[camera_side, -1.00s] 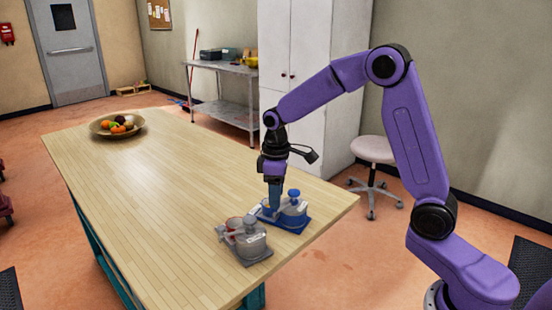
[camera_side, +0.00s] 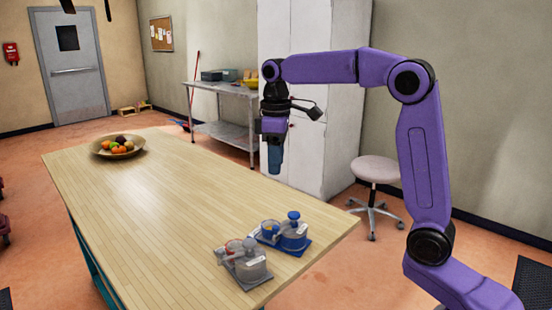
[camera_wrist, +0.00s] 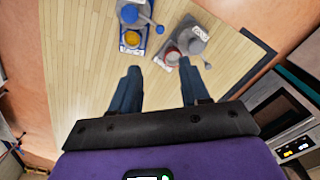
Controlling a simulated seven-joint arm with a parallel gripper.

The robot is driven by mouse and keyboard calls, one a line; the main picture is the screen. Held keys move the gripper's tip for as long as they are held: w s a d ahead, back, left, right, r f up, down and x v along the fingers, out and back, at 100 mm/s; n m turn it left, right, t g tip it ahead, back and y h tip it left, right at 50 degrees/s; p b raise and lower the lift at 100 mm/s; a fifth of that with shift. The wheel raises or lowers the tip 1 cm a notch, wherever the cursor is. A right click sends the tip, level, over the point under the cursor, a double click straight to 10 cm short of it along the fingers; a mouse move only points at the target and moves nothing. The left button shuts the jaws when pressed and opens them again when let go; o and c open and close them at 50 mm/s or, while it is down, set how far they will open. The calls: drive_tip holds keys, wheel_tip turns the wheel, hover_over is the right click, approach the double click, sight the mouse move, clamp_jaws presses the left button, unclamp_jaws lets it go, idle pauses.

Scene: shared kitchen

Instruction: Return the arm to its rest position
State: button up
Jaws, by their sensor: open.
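My gripper (camera_side: 274,160) hangs pointing down in the air, well above the wooden table (camera_side: 180,190). Its two blue fingers (camera_wrist: 156,92) are spread apart with nothing between them in the wrist view. Below it on the table is a blue tray set (camera_side: 283,233) with a blue-knobbed clear jar and a small cup holding something orange. Beside it stands a grey tray set (camera_side: 245,263) with a grey-lidded jar and a cup with red contents. Both sets also show in the wrist view, the blue one (camera_wrist: 132,28) left of the grey one (camera_wrist: 187,42).
A bowl of fruit (camera_side: 101,150) stands at the table's far end. A stool (camera_side: 376,170) and a white cabinet (camera_side: 330,100) are behind the arm. A metal side table (camera_side: 222,135) stands by the wall. The table's middle is clear.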

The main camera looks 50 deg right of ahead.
idle(0.4)
drive_tip(key=s+a+f+n, duration=0.1)
drive_tip(key=s+a+f, duration=0.2)
drive_tip(key=s, duration=0.5)
drive_tip(key=s+a+f+n, duration=0.2)
drive_tip(key=s+a+f, duration=0.15)
drive_tip(key=s, duration=0.35)
drive_tip(key=s+d+f+n, duration=0.1)
drive_tip(key=s+f, duration=0.2)
drive_tip(key=s, duration=0.5)
drive_tip(key=s+d+f+n, duration=0.1)
drive_tip(key=s+d+f, duration=0.1)
drive_tip(key=s, duration=0.6)
drive_tip(key=shift+s+f, duration=0.35)
drive_tip(key=shift+f, duration=0.2)
